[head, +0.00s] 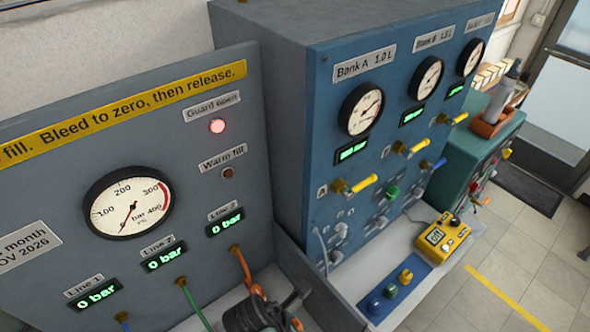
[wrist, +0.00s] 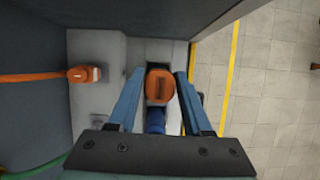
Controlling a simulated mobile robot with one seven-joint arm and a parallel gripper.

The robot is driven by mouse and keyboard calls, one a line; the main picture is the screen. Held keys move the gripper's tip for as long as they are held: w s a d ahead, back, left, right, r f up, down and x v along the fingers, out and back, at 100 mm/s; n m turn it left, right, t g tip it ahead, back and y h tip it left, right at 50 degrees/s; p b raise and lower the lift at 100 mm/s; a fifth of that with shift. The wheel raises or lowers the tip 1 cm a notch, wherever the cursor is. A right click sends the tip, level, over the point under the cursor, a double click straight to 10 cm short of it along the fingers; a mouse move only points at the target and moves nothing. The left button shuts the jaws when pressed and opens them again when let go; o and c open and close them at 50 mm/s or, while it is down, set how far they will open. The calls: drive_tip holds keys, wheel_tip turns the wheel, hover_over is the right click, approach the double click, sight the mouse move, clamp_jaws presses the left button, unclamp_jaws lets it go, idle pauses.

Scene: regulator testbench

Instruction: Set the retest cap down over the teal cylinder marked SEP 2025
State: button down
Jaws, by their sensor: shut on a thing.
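An orange round cap (wrist: 160,87) with a dark slot across it sits between the two blue-grey fingers of my gripper (wrist: 160,84) in the wrist view. My gripper is shut on it. A blue rounded thing (wrist: 155,121) shows just below the cap in that view; I cannot tell what it is. In the head view a dark part of my arm (head: 258,315) shows at the bottom edge, and the fingers cannot be made out. No teal cylinder or SEP 2025 mark can be made out in either view.
An orange hose coupling (wrist: 83,74) lies left of my gripper on a pale surface. The grey fill panel (head: 60,205) and blue gauge cabinet (head: 318,150) stand close by. A blue strip with several knobs (head: 397,291) and a yellow meter (head: 443,236) lie right.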

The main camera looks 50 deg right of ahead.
drive_tip(key=shift+s+a, duration=0.1)
wheel_tip(320, 180, down, 5)
drive_tip(key=b, duration=0.5)
drive_tip(key=shift+b, duration=0.4)
drive_tip(key=shift+r, duration=0.25)
drive_tip(key=shift+p, duration=1)
drive_tip(key=shift+f+b, duration=1)
drive_tip(key=shift+f, duration=0.95)
idle(0.7)
drive_tip(key=shift+c, duration=1.3)
unclamp_jaws()
drive_tip(key=b+v, duration=0.1)
drive_tip(key=v, duration=1.2)
drive_tip(key=shift+b, duration=0.4)
